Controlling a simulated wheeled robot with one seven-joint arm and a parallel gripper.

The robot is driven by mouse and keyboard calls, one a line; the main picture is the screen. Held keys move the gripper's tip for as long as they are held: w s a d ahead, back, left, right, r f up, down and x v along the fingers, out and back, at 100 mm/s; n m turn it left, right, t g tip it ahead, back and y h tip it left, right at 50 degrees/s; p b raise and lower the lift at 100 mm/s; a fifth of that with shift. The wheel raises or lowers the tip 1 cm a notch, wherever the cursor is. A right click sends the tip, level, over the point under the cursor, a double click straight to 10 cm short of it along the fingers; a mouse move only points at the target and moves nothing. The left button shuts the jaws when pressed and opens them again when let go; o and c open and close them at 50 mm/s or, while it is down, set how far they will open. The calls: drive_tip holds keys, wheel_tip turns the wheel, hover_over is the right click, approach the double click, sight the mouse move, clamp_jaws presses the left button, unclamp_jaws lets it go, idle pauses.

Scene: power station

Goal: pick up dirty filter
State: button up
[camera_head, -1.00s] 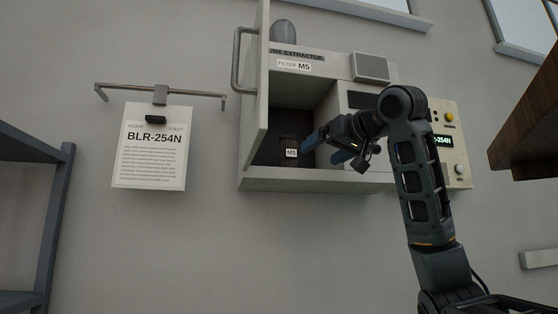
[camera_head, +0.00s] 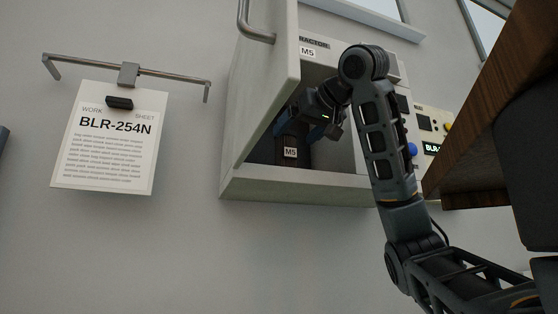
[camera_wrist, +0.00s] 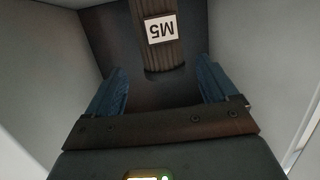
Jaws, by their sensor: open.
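The dirty filter (camera_head: 290,150), a dark ribbed cylinder with a white M5 label, stands inside the open fume extractor compartment. It also shows at the top middle of the wrist view (camera_wrist: 158,50), with its label upside down. My gripper (camera_head: 288,120) reaches into the compartment at the filter's upper part in the head view. In the wrist view my gripper's blue fingers (camera_wrist: 160,88) are spread wide apart, with the filter lying beyond and between them. No contact with the filter shows. Part of the filter is hidden behind my gripper in the head view.
The extractor's door (camera_head: 264,85) is swung open on the left. The compartment's walls and lower sill (camera_head: 290,188) surround my gripper closely. A work sheet (camera_head: 106,140) reading BLR-254N hangs on the wall at left. A brown wooden shelf or board (camera_head: 480,120) juts in at right.

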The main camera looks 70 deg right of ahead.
sight(282, 141)
drive_tip(key=x, duration=0.2)
drive_tip(key=p+x, duration=0.1)
drive_tip(key=x, duration=0.1)
drive_tip(key=p+x, duration=0.1)
drive_tip(key=x, duration=0.2)
drive_tip(key=shift+w+a+r, duration=0.1)
drive_tip(key=shift+r, duration=0.25)
drive_tip(key=c, duration=1.1)
drive_tip(key=shift+a+r+p, duration=0.1)
drive_tip(key=shift+r+p, duration=0.2)
drive_tip(key=shift+p, duration=0.05)
drive_tip(key=shift+c, duration=0.2)
